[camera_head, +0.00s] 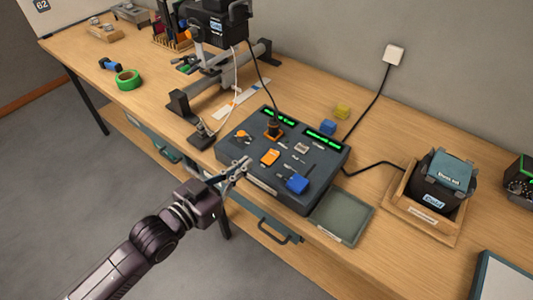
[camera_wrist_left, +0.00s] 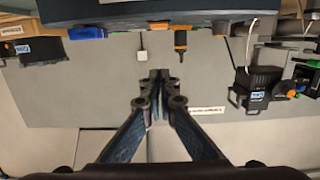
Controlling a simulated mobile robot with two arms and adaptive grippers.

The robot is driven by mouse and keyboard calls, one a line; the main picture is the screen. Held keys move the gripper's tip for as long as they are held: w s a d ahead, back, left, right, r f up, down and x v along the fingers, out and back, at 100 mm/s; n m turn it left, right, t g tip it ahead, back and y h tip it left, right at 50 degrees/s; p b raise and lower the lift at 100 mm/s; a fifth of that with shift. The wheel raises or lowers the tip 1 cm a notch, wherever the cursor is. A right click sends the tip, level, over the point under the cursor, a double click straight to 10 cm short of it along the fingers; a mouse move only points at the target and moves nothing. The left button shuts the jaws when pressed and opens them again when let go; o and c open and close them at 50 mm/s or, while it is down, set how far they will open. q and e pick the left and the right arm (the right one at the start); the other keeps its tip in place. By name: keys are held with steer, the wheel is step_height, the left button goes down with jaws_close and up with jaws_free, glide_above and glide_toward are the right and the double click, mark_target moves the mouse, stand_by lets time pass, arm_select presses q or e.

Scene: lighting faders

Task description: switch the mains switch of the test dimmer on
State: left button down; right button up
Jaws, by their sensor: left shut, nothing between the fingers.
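The test dimmer (camera_head: 328,165) is a dark box with a sloped panel on the bench, with two lit green displays. On its panel I see an orange block (camera_head: 269,157), a small orange knob (camera_head: 242,136), small grey controls (camera_head: 301,148) and a blue block (camera_head: 297,184). An orange plug with a black cable stands at its back. I cannot tell which control is the mains switch or how it is set. My left gripper (camera_head: 246,165) is shut and empty, at the dimmer's front left edge, left of the orange block. In the left wrist view its fingertips (camera_wrist_left: 157,76) are together. My right gripper is not in view.
A grey-green tray (camera_head: 342,218) lies right of the dimmer. A lamp (camera_head: 442,183) sits in a wooden tray further right. A stand with another lamp (camera_head: 215,25) is behind on the left. Blue and yellow cubes (camera_head: 342,111) lie behind the dimmer. A drawer handle (camera_head: 272,231) projects below the bench edge.

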arm_select(q)
steer(key=p, duration=0.3)
glide_above(268, 158)
steer(key=shift+s+a+f, duration=0.1)
steer(key=shift+s+f, duration=0.2)
steer(key=shift+f, duration=0.2)
step_height(268, 158, down, 3)
steer(key=shift+w+r, duration=0.1)
steer(key=shift+r, duration=0.1)
steer(key=shift+f, duration=0.85)
steer(key=shift+w, duration=0.15)
